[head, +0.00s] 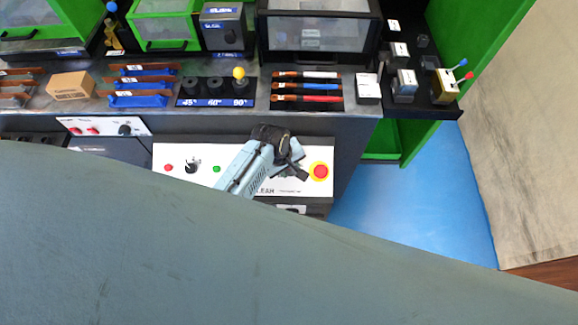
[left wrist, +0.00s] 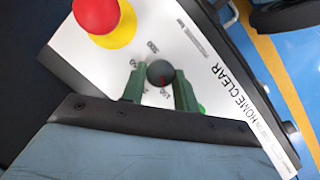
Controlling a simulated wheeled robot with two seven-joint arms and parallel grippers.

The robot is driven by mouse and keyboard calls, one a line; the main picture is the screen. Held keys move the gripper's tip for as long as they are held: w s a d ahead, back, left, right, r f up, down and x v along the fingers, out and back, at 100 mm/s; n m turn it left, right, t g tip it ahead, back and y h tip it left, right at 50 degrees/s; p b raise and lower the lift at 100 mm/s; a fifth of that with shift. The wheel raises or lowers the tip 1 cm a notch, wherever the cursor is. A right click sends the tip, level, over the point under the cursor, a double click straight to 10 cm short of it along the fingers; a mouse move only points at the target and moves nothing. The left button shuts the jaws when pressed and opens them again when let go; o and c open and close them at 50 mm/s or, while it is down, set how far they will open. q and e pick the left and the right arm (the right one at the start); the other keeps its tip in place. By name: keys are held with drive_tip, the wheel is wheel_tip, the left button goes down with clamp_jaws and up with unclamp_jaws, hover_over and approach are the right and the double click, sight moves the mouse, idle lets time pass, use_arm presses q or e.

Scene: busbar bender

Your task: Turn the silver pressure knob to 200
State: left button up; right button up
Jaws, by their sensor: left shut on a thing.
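The pressure knob (left wrist: 159,72) shows in the left wrist view as a dark grey round knob with a small red mark, on a white panel (left wrist: 190,55). The red mark points toward the lower label in the picture. My left gripper (left wrist: 158,84) has one finger on each side of the knob and is shut on it. In the head view my left gripper (head: 296,170) is over the right part of the panel, left of the emergency stop, and hides the knob. My right gripper is not in view.
A red emergency stop (head: 320,171) on yellow sits close beside the gripper. A black selector (head: 191,166) and a green button (head: 217,168) are farther left. A bench (head: 350,108) with tools and parts lies behind. Blue floor (head: 420,190) is free at right.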

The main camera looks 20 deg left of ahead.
use_arm(q)
drive_tip(key=shift+d+r+m+p, duration=0.1)
drive_tip(key=shift+r+m+p, duration=0.05)
drive_tip(key=shift+m+p, duration=0.7)
drive_tip(key=shift+w+m+g+y+p, duration=0.15)
drive_tip(key=shift+m+g+y+p, duration=0.4)
drive_tip(key=shift+m, duration=0.6)
drive_tip(key=m, duration=0.1)
drive_tip(key=m+y+p, duration=0.1)
drive_tip(key=m, duration=0.1)
drive_tip(key=shift+d+y, duration=0.2)
drive_tip(key=shift+y, duration=0.05)
drive_tip(key=shift+d+m+y, duration=0.15)
drive_tip(key=shift+m+y, duration=0.55)
drive_tip(key=shift+m, duration=1.1)
drive_tip(key=o, duration=1)
